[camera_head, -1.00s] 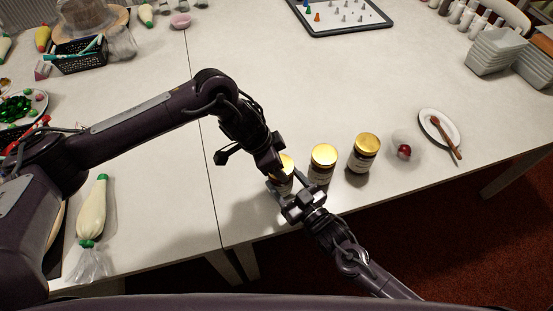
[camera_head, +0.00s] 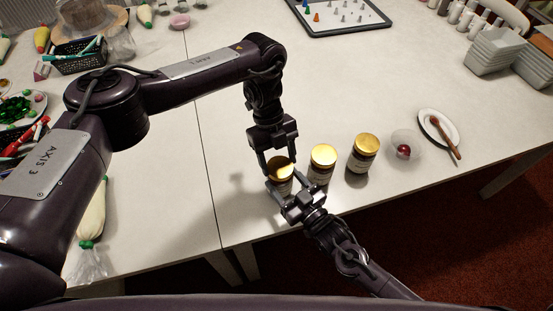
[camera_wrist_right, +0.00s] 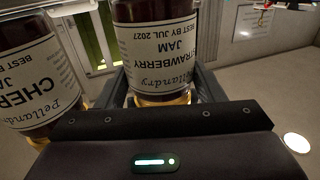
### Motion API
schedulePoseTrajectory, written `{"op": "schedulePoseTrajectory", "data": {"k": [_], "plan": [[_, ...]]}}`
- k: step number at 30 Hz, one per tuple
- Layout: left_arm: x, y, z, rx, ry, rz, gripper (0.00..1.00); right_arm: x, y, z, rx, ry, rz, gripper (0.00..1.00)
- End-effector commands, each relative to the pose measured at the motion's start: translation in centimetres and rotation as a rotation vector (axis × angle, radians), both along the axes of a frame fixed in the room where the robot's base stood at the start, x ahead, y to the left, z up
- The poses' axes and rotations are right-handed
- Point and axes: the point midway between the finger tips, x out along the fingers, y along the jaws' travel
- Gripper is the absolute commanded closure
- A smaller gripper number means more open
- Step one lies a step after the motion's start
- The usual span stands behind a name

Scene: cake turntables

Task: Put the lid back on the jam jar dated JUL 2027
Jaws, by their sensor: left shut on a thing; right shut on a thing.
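The strawberry jam jar (camera_wrist_right: 160,50) marked BEST BY JUL 2027 shows upside down in the right wrist view, between my right gripper's fingers (camera_wrist_right: 163,88). In the head view, this jar (camera_head: 284,187) is the leftmost of three, upright on the table. My right gripper (camera_head: 291,190) is shut on its body from the front right. A gold lid (camera_head: 281,165) is on top of the jar, and its edge (camera_wrist_right: 163,98) shows in the wrist view. My left gripper (camera_head: 279,164) points down, shut on the lid from above. I cannot tell whether the lid is fully seated.
A second gold-lidded jar (camera_head: 322,165) stands close to the right, with a third jar (camera_head: 363,154) beyond it. The cherry jar (camera_wrist_right: 35,80) is beside the held jar in the wrist view. A glass bowl (camera_head: 404,146) and a plate (camera_head: 440,128) are further right.

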Motion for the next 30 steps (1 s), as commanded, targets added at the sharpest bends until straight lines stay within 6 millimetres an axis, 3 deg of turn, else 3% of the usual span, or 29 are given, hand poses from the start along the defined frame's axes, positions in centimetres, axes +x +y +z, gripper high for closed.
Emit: {"op": "schedulePoseTrajectory", "data": {"k": [9, 15, 27, 28, 30], "plan": [[-0.07, -0.73, -0.13, 0.007, 0.001, -0.587, 0.64, 0.08, -0.01, 0.0, -0.002, 0.0, -0.001, 1.0], [-0.08, -1.0, -0.05, 0.0, 0.001, -0.886, 0.64, 0.11, -0.04, 0.0, -0.001, 0.0, -0.002, 1.0], [-0.14, -0.97, -0.07, -0.007, 0.006, -0.968, 0.64, 0.15, -0.08, 0.02, -0.001, -0.001, -0.003, 1.0], [-0.14, -0.97, -0.07, -0.007, 0.006, -0.968, 0.38, 0.15, -0.08, 0.02, -0.001, -0.001, -0.003, 1.0], [-0.13, -0.96, -0.07, -0.007, 0.006, -0.967, 0.29, 0.14, -0.09, 0.02, -0.001, -0.001, -0.003, 1.0]]}}
